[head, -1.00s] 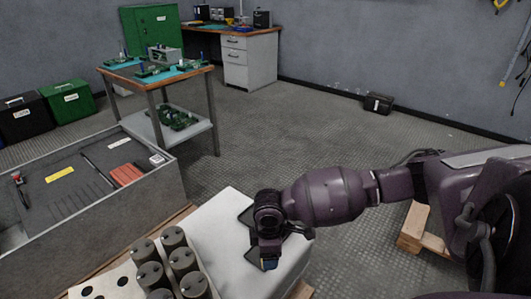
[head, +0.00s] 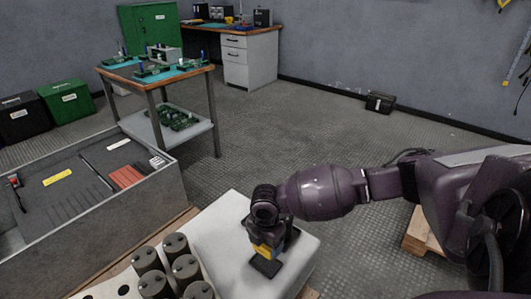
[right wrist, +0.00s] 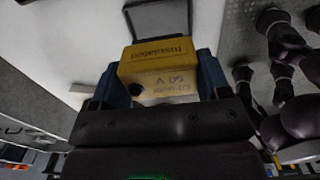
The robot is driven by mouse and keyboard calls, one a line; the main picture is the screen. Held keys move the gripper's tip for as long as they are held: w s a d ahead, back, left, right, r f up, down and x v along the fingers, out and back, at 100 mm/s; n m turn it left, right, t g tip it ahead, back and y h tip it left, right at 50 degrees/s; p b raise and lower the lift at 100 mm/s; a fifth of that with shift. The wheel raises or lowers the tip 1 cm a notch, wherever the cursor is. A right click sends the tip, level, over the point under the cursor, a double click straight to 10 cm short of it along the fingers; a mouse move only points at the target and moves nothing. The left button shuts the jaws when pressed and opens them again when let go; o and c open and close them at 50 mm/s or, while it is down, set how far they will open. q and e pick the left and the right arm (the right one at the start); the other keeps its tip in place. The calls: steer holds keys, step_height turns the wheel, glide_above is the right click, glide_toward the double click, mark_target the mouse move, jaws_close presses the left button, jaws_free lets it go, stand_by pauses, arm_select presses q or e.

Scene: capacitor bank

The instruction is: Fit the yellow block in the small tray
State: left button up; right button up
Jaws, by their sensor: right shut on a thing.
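The yellow block (right wrist: 158,68), with dark lettering on its sides, is clamped between the blue fingers of my right gripper (right wrist: 158,85). In the head view my right gripper (head: 264,246) reaches down over the white surface, and a yellow part of the block (head: 262,250) shows between its fingers. A small dark tray (head: 266,268) lies on the white surface just in front of the block; it also shows in the right wrist view (right wrist: 157,20), beyond the block. I cannot tell whether the block touches the surface. My left gripper is out of view.
Several grey-brown capacitors (head: 174,270) stand left of the white surface (head: 212,240). A large grey metal case (head: 150,205) holding coloured parts lies further left. A table with circuit boards (head: 155,72) stands behind. The floor beyond is open.

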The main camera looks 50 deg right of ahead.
step_height(320, 180, down, 3)
steer(key=shift+s+r+b, duration=0.1)
steer(key=shift+r+b, duration=0.05)
steer(key=shift+b, duration=0.5)
steer(key=shift+f, duration=0.35)
steer(key=shift+f+b, duration=0.8)
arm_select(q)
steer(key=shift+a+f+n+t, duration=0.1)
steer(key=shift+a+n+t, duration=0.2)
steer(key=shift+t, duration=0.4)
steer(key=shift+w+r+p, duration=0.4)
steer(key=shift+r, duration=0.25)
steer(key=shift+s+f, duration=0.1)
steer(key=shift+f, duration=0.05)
arm_select(e)
steer(key=shift+f, duration=0.7)
stand_by(0.3)
steer(key=o, duration=1.2)
steer(key=shift+c, duration=0.2)
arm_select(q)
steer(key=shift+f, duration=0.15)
